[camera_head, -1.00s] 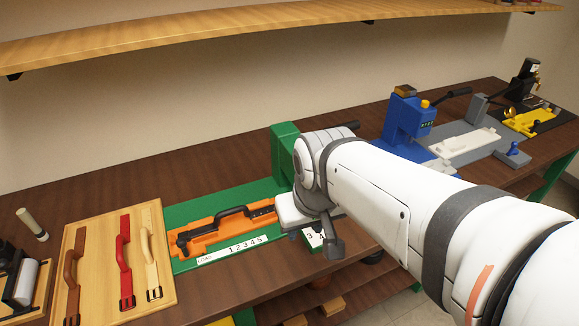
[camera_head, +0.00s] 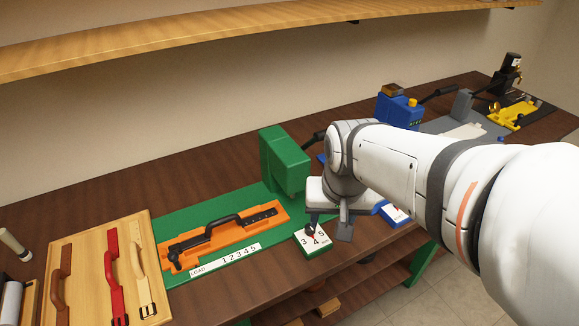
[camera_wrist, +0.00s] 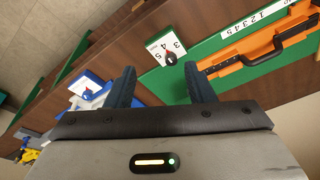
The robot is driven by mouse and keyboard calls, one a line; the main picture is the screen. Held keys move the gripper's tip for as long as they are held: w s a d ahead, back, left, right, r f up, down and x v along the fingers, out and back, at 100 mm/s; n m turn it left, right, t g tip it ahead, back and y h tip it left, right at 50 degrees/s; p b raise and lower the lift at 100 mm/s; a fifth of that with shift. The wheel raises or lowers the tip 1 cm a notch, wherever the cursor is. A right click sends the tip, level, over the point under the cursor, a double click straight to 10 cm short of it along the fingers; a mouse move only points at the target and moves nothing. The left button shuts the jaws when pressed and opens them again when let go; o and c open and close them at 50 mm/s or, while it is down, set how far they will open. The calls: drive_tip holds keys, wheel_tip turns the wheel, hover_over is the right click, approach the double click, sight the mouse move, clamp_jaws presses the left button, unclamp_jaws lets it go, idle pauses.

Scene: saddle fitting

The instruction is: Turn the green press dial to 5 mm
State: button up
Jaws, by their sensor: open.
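The green press (camera_head: 284,160) stands behind its green base. The dial knob (camera_head: 311,231) is small and dark with a red mark, on a white scale plate (camera_head: 318,243) marked 3, 4 and 5 at the base's front right. The red mark seems to face about the 4, but it is too small to read exactly. The wrist view shows the knob (camera_wrist: 171,59) just beyond and between my fingertips, a little right of centre. My gripper (camera_wrist: 162,70) is open and empty, and no finger visibly touches the knob.
An orange fixture (camera_head: 230,232) with a dark handle and a "LOAD 1 2 3 4 5" strip lies left of the dial. A wooden board (camera_head: 90,250) holds several straps. A blue press (camera_head: 398,108) with another white scale plate stands to the right. The table edge is close in front.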

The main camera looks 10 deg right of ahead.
drive_tip(key=w+f+m+g+p, duration=0.2)
drive_tip(key=w+f+m, duration=0.1)
drive_tip(key=w+m, duration=0.3)
drive_tip(key=m+p, duration=0.1)
drive_tip(key=m, duration=0.3)
approach(310, 230)
drive_tip(key=shift+w+d+g, duration=0.1)
drive_tip(key=shift+w+g, duration=0.2)
drive_tip(key=shift+w, duration=0.35)
drive_tip(key=shift+w+f, duration=0.15)
drive_tip(key=shift+f, duration=0.55)
drive_tip(key=shift+f+p, duration=0.65)
drive_tip(key=shift+f, duration=2.95)
drive_tip(key=shift+c, duration=0.6)
drive_tip(key=c, duration=0.9)
